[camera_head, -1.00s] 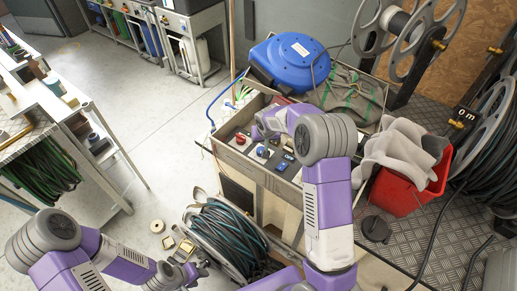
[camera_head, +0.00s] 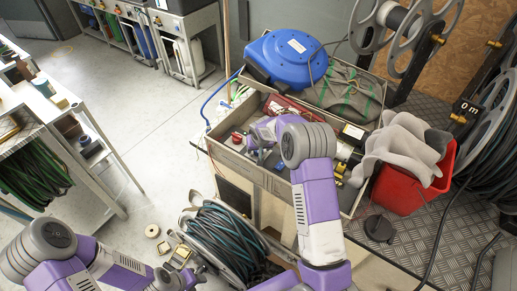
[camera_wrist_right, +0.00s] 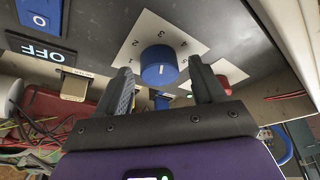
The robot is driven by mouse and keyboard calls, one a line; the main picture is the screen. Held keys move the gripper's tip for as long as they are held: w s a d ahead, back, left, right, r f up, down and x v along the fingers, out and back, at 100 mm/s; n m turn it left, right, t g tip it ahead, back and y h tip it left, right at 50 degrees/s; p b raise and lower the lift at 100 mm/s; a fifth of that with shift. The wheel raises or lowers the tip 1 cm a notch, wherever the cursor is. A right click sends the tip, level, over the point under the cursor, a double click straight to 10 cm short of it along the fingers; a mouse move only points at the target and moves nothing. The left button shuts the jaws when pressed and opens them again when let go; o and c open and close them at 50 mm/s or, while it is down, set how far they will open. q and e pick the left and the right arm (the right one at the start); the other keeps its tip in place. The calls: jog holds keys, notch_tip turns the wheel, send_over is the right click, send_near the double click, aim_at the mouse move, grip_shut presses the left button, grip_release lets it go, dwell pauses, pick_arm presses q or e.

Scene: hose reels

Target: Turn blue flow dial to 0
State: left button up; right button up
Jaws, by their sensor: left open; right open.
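The blue flow dial (camera_wrist_right: 158,66) is a round knob on a white plate (camera_wrist_right: 190,35) marked with numbers; I cannot read its setting. In the wrist view it sits between the two finger tips of my right gripper, with gaps at both sides. My right gripper (camera_head: 252,143) is open at the control panel, and in the head view it largely hides the dial. A red dial (camera_head: 237,137) is just left of it; a red knob (camera_wrist_right: 223,85) shows behind the right finger in the wrist view. My left gripper (camera_head: 190,275) is open, low over the floor, away from the panel.
A switch marked OFF (camera_wrist_right: 41,47) is beside the dial plate. The tray around the panel holds a blue hose reel (camera_head: 287,58) and loose parts. A red bin (camera_head: 412,180) with grey cloth stands to the right. A wound green hose reel (camera_head: 222,240) is below the panel.

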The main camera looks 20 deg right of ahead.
jog(key=c, duration=1.1)
jog(key=shift+o, duration=0.2)
